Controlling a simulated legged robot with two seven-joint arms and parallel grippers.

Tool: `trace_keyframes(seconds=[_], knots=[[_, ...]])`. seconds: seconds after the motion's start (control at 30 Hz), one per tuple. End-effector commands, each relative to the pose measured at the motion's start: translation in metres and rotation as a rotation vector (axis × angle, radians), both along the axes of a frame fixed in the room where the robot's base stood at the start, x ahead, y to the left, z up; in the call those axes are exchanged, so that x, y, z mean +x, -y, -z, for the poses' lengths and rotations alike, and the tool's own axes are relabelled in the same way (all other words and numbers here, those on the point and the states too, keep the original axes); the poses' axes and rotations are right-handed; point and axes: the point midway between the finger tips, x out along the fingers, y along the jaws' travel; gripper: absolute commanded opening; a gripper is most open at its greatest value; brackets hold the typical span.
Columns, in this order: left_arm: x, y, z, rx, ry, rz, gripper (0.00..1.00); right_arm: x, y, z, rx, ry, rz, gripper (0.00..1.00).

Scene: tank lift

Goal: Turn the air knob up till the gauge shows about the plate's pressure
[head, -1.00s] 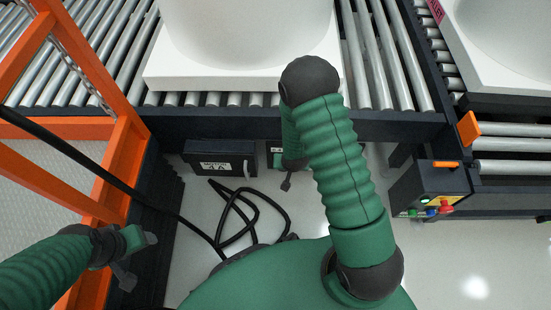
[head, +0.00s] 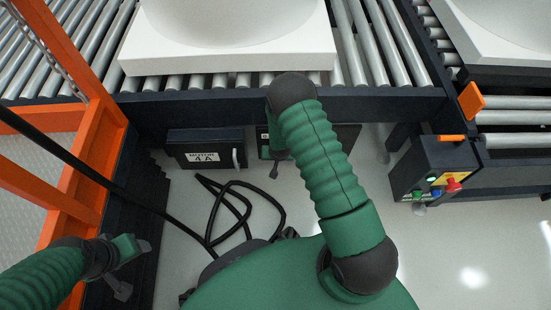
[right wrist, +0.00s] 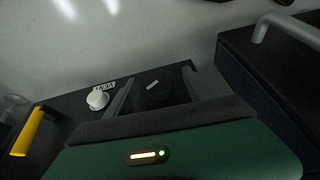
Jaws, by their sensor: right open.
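A dark round knob (right wrist: 152,93) with a pale pointer line is in the right wrist view, on a dark box's face. My right gripper (right wrist: 157,78) is open, with one finger on each side of this knob; I cannot tell whether they touch it. A white knob (right wrist: 97,99) sits left of it beside a small white label (right wrist: 104,86). In the head view the right gripper (head: 275,163) is low under the conveyor, partly hidden by my arm. My left gripper (head: 138,262) is at lower left, away from the box; its jaws are unclear. No gauge or plate pressure is readable.
A dark box labelled MOTOR 4A (head: 205,148) stands left of the right gripper. Black cable (head: 232,205) loops on the floor. A roller conveyor (head: 240,102) carrying a white tank (head: 225,55) runs above. An orange frame (head: 95,150) is left; a control box with buttons (head: 435,165) is right.

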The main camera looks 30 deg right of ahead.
Motion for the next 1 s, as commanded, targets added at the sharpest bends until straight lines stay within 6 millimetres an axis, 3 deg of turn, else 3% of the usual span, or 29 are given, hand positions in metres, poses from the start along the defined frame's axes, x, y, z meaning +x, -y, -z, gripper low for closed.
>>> trace_keyframes(seconds=[0.13, 0.6, 1.0], knots=[[0.000, 0.000, -0.001, 0.000, 0.000, 0.000, 0.63, 0.000, 0.000, -0.001, 0.000, 0.000, 0.000, 0.63], [0.000, 0.000, -0.001, 0.000, 0.000, 0.000, 0.63, -0.001, 0.000, -0.001, 0.001, -0.001, 0.000, 0.01], [0.000, 0.000, -0.019, 0.000, 0.000, 0.000, 0.63, -0.006, 0.004, -0.001, 0.139, 0.072, 0.010, 0.00]])
